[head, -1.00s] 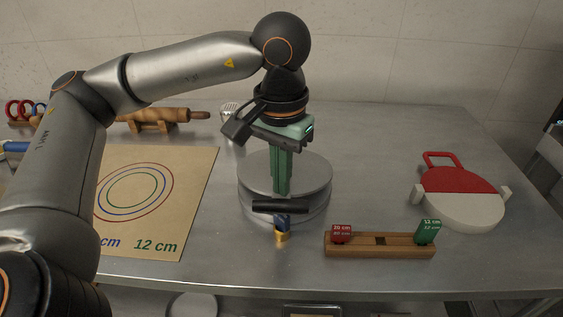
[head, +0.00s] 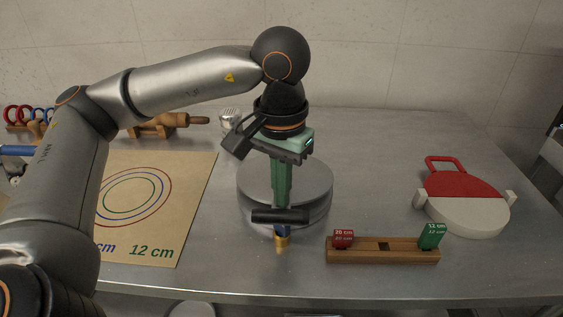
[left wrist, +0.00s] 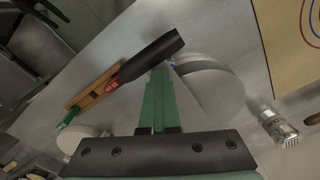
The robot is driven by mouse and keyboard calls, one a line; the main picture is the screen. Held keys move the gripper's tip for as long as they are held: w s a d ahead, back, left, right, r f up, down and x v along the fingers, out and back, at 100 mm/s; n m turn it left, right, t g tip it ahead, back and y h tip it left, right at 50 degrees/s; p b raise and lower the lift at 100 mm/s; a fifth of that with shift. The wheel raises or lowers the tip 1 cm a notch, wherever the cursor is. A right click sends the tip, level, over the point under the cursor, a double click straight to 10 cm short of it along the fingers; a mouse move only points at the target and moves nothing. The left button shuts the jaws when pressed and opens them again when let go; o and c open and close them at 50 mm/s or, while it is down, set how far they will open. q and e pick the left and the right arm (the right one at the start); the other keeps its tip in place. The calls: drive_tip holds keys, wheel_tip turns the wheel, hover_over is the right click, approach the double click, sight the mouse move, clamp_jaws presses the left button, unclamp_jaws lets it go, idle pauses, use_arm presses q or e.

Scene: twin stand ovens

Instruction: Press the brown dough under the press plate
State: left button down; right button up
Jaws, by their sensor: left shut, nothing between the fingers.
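The press stands in the middle of the table, with a round grey metal plate (head: 318,178) on top. In front of the plate is its black handle bar (head: 296,216), above a blue and brass post (head: 282,243). My left gripper (head: 280,207) points straight down with its green fingers shut and empty. The fingertips are at the black handle, seemingly touching it from above. The left wrist view shows the handle (left wrist: 155,56) across the fingertips and the plate (left wrist: 215,85) beside them. No brown dough shows in either view.
A wooden block (head: 383,250) with red and green tags lies to the right front. A red and white round tool (head: 465,200) is farther right. A paper with printed rings (head: 165,215) lies left. A rolling pin (head: 172,120) and a shaker (head: 229,117) are behind.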

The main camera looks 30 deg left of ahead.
sight(281, 218)
use_arm(q)
drive_tip(key=shift+s+d+f, duration=0.3)
drive_tip(key=shift+s+d, duration=0.25)
drive_tip(key=shift+s, duration=0.3)
idle(0.3)
drive_tip(key=shift+s+d+b, duration=0.1)
drive_tip(key=shift+d+b, duration=0.05)
drive_tip(key=shift+b, duration=0.45)
idle(0.4)
drive_tip(key=shift+s+d+r, duration=0.25)
drive_tip(key=shift+s+r, duration=0.1)
drive_tip(key=shift+s, duration=0.15)
drive_tip(key=shift+w+a+f, duration=0.15)
drive_tip(key=shift+w+a, duration=0.05)
drive_tip(key=shift+w, duration=0.05)
drive_tip(key=shift+f+b, duration=0.25)
drive_tip(key=shift+b, duration=0.2)
